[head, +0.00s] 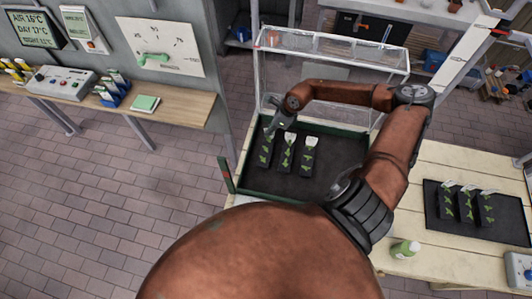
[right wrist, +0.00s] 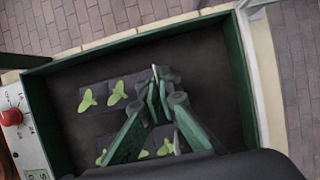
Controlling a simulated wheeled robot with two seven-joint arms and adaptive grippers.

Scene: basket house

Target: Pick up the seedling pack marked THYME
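Three dark seedling packs with green leaves and white tags lie in the green-rimmed tray (head: 335,190): a left pack (head: 265,151), a middle pack (head: 286,157) and a right pack (head: 307,160). No tag's lettering can be read, so I cannot tell which is THYME. My right gripper (head: 280,124) is low at the tag end of the left pack. In the right wrist view its fingertips (right wrist: 157,95) are close together around an upright white tag (right wrist: 155,71), and they partly hide the packs. My left gripper is not in view.
A dark mat (head: 436,222) with several more packs (head: 466,206) lies on the pale bench to the right. A small green-and-white bottle (head: 405,249) stands near the bench's front. A clear frame (head: 330,45) rises behind the tray. The tray's right part is bare.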

